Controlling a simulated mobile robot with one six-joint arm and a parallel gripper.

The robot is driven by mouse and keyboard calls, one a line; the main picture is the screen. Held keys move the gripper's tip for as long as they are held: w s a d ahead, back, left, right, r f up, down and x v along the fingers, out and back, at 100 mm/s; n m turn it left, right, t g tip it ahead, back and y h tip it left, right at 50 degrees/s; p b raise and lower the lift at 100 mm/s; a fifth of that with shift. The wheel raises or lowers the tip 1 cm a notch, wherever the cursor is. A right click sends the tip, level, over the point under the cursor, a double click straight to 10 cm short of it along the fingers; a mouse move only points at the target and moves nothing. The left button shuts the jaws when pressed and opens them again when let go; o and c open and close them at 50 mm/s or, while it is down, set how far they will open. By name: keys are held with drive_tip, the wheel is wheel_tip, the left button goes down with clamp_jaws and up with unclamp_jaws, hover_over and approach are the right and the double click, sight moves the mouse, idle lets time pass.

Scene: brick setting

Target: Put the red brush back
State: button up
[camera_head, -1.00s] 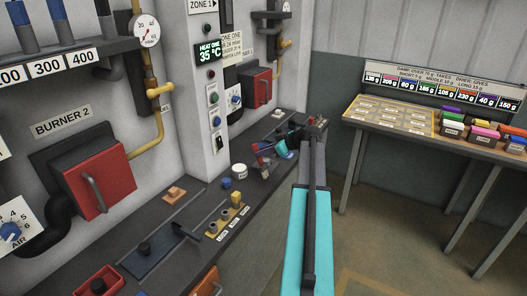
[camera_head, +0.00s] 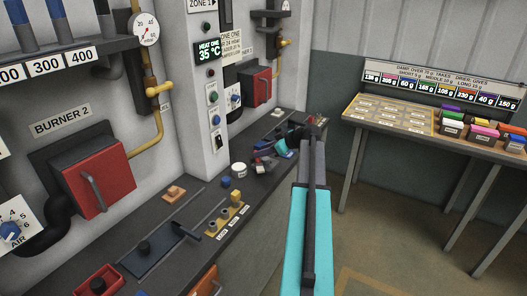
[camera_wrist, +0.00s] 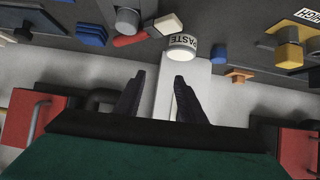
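A small red piece with a pale block beside it lies on the dark bench; it may be the red brush. The red piece (camera_wrist: 131,39) shows near the top of the wrist view, and in the head view it is too small to make out well. My gripper (camera_wrist: 157,80) is open and empty, its two dark fingers apart, with the red piece beyond the fingertips. In the head view my gripper (camera_head: 276,146) is partly hidden by my own arm, over the far part of the bench.
A white paste jar (camera_wrist: 182,47) stands close beyond the fingertips, also in the head view (camera_head: 239,170). A yellow holder (camera_head: 224,214) and an orange block (camera_head: 174,193) are on the bench. Red burner doors (camera_head: 100,178) project from the wall.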

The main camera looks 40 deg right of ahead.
drive_tip(key=b+v, duration=0.3)
drive_tip(key=v, duration=0.9)
drive_tip(key=shift+r, duration=0.1)
drive_tip(key=shift+r, duration=0.15)
idle(0.4)
